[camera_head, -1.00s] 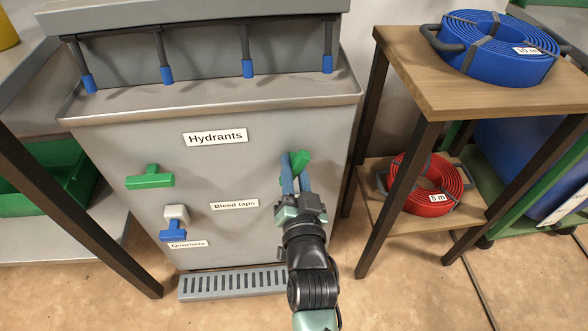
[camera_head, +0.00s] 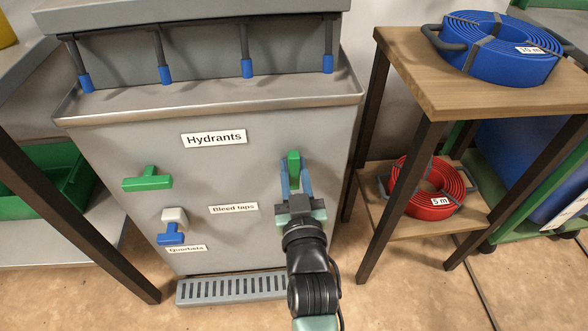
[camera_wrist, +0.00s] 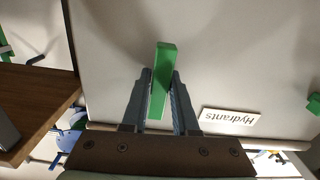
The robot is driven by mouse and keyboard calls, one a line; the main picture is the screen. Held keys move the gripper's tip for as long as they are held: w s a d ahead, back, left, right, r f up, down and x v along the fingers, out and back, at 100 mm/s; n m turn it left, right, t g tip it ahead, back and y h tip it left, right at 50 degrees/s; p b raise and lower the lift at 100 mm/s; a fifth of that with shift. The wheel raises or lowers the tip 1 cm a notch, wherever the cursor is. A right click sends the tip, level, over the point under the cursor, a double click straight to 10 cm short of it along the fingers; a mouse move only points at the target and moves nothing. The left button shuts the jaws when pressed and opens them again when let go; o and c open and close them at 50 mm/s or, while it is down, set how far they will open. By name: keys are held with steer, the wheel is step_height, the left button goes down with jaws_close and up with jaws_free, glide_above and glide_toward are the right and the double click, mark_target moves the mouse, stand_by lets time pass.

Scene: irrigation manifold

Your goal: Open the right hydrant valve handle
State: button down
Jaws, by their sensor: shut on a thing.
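The right hydrant valve handle (camera_head: 293,168) is a green bar on the grey panel, to the right of the "Hydrants" label (camera_head: 213,139). It now stands close to upright in the head view. My gripper (camera_head: 294,178) comes from below, with its two blue-grey fingers on either side of the handle, shut on it. The wrist view shows the green handle (camera_wrist: 159,80) between the fingertips, its far end sticking out past them. The handle's base on the panel is hidden. The left green handle (camera_head: 147,180) lies roughly level.
A white and blue tap (camera_head: 171,236) sits lower left on the panel. A grated drain (camera_head: 230,288) is on the floor below. A wooden shelf stand (camera_head: 450,108) with blue (camera_head: 500,62) and red (camera_head: 425,198) hose coils stands close on the right.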

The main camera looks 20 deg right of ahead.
stand_by(0.3)
steer(key=c, duration=0.7)
jaws_free()
steer(key=p+v, duration=0.5)
steer(key=v, duration=0.8)
